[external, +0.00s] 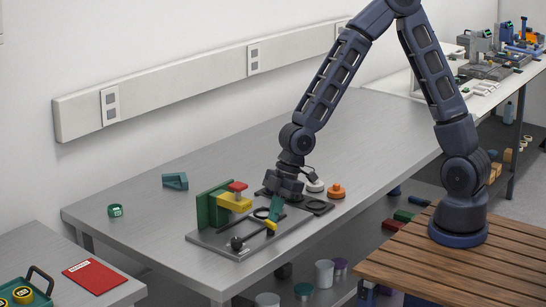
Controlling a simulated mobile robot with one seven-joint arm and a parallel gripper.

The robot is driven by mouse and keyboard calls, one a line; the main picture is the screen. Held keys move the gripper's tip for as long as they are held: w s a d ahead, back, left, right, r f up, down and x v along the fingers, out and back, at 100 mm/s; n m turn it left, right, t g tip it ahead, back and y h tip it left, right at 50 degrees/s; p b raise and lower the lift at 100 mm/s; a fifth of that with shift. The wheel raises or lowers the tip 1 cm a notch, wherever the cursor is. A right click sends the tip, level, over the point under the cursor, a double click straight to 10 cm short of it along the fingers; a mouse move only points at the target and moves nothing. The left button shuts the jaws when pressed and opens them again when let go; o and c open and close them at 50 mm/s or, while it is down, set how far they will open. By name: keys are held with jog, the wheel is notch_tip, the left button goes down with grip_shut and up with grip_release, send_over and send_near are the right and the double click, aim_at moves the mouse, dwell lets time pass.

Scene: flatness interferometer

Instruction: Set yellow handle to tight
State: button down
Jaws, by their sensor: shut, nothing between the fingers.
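A grey base plate (212,241) lies on the metal bench. On it stands a green upright block (207,208) with a yellow block-like arm (234,203) and a red cap (238,186) above. Nearer the front is a small yellow piece (271,226) at the lower end of a tilted teal piece (277,207); I cannot tell which yellow part is the handle, or its setting. My gripper (281,195) is shut and empty, pointing down just above the teal piece. Its fingertips are small and partly hidden, so contact cannot be told.
A black ball knob (237,243) stands at the plate's front. An orange round part (336,191) and a white one (315,186) sit right of my gripper. The bench's back is clear.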

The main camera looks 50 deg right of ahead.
jog(key=shift+d, duration=0.1)
dwell(0.5)
jog(key=shift+s+d, duration=0.25)
jog(key=shift+d, duration=0.65)
jog(key=shift+s+d, duration=0.25)
jog(key=shift+d, duration=0.65)
jog(key=v, duration=0.9)
jog(key=shift+r, duration=0.4)
jog(key=shift+s+d, duration=0.1)
jog(key=shift+s, duration=0.05)
